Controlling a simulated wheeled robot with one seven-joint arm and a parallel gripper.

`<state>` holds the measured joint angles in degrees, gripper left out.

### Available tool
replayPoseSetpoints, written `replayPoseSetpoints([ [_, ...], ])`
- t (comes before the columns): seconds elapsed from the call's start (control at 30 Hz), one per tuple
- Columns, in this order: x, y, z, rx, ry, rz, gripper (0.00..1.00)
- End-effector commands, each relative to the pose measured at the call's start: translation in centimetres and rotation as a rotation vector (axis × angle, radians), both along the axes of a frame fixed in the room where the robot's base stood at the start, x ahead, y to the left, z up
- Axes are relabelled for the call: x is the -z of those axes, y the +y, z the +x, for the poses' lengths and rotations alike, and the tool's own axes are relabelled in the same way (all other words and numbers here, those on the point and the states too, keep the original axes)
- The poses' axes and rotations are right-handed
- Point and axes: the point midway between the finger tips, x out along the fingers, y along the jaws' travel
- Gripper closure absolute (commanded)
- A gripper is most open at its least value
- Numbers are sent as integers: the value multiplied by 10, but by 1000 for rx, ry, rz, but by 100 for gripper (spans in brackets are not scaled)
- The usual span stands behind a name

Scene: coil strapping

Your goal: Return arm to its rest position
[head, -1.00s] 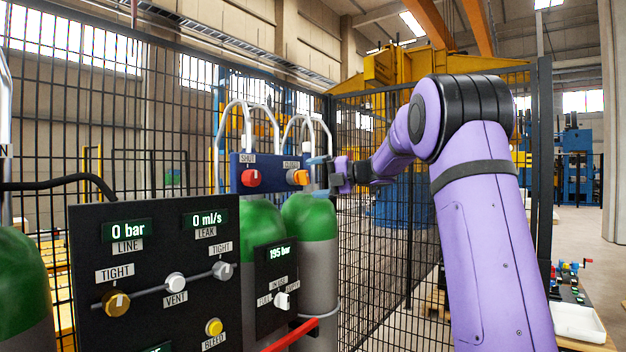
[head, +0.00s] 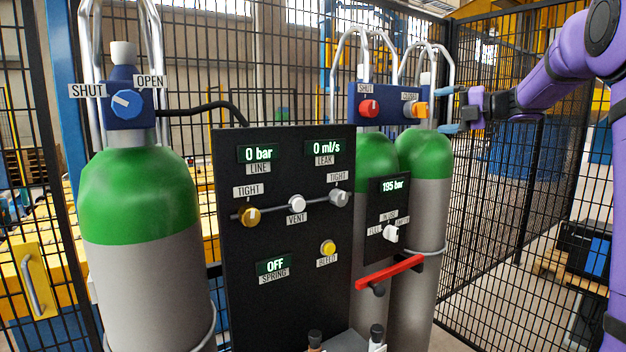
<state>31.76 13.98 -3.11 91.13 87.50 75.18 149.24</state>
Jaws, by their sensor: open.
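My gripper (head: 447,111) is at the end of my purple arm, in the upper right of the head view. Its blue-tipped fingers are apart and nothing shows between them. It points left toward the orange knob (head: 415,110) on the blue valve block (head: 390,117). A small gap seems to lie between fingertips and knob, though I cannot be sure of the depth. The arm is stretched out from the right edge of the view.
A black panel (head: 232,290) with readouts and knobs stands at centre. A large green-topped cylinder (head: 145,290) is at left, and two more (head: 425,170) stand behind the panel. A red bar (head: 390,271) juts out low. Wire fencing (head: 500,190) closes the back.

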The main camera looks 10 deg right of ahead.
Motion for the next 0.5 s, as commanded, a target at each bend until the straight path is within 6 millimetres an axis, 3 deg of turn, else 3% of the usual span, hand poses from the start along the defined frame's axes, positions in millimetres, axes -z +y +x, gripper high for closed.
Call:
replayPoseSetpoints([
  [0.13, 1, 22, -11, -38, -34, -112, 10],
  [0.23, 6, 55, -32, -108, -98, -303, 10],
  [0.5, 39, 148, -120, -464, -394, -972, 10],
])
